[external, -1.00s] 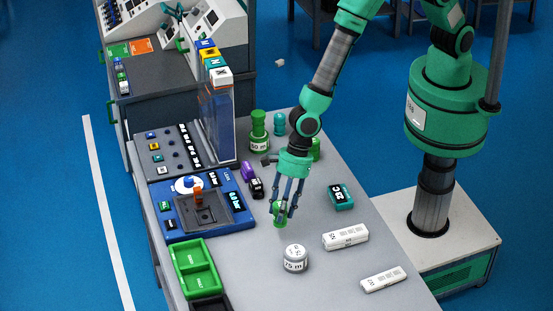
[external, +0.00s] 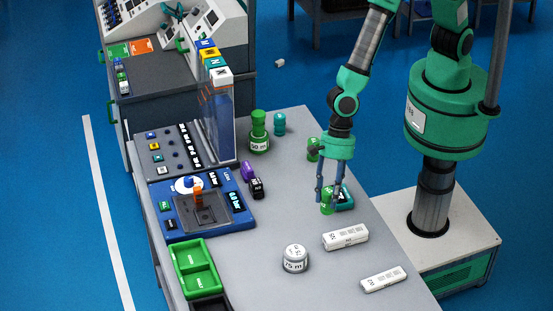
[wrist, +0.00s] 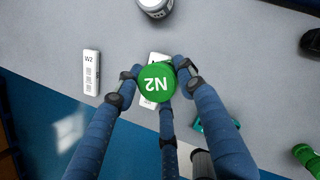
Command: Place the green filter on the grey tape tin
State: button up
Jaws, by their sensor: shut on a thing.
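The green filter (external: 327,206), a small cylinder with "N2" on its top (wrist: 156,83), is held between my fingers. My gripper (external: 329,196) is shut on it, in front of the dark teal block on the right of the bench; its fingers ring the filter in the wrist view (wrist: 157,74). The grey tape tin (external: 295,260), round with a pale lid, stands upright on the bench, to the left of and nearer the camera than my gripper. It shows partly at the top edge of the wrist view (wrist: 156,6). Nothing lies on its lid.
Two white boxes (external: 345,240) (external: 383,279) lie right of the tin. The teal block (external: 345,197) is partly hidden by my gripper. Another green cylinder (external: 313,150) stands behind it. A green tray (external: 197,267) and blue device (external: 172,218) are at left. Bare bench surrounds the tin.

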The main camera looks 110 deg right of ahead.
jog(key=shift+s+a+r, duration=0.1)
jog(key=shift+s+r, duration=0.05)
jog(key=shift+s, duration=0.3)
jog(key=shift+w, duration=0.1)
send_over(298, 252)
jog(key=shift+f, duration=0.75)
jog(key=shift+f, duration=1.75)
jog(key=shift+f, duration=0.15)
jog(key=o, duration=1.2)
